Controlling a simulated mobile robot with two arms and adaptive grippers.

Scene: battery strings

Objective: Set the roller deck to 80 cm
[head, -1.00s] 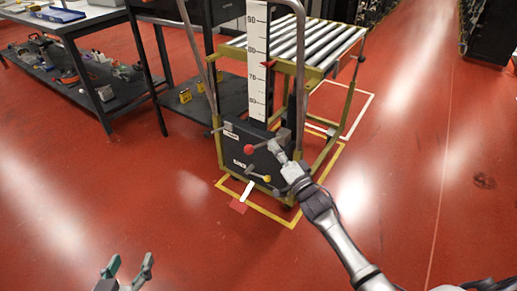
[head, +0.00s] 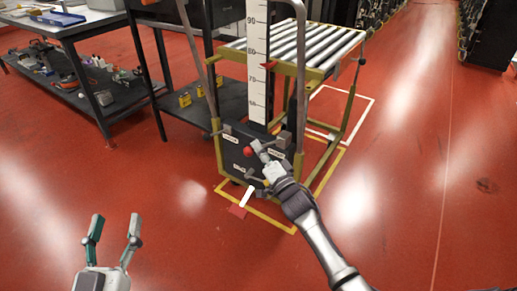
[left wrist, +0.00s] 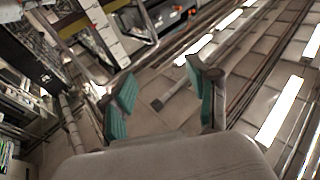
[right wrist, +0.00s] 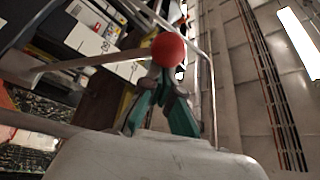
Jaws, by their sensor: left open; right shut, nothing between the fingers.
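The roller deck (head: 300,42) is a bed of grey rollers on a yellow-green frame. A white height scale (head: 256,60) stands at its near end, and its red pointer (head: 268,65) sits between the 70 and 80 marks. Below is a dark control panel (head: 232,165) with a red ball knob (head: 248,151). My right gripper (head: 259,148) is shut and empty, close beside the red knob. In the right wrist view the red knob (right wrist: 167,49) is just beyond the fingertips; contact is unclear. My left gripper (head: 116,226) is open and empty over the floor, away from the deck.
A grey push handle (head: 301,90) rises beside the scale. Yellow floor marking (head: 265,217) surrounds the base. A workbench with a tool shelf (head: 120,105) stands left. The floor at right is clear.

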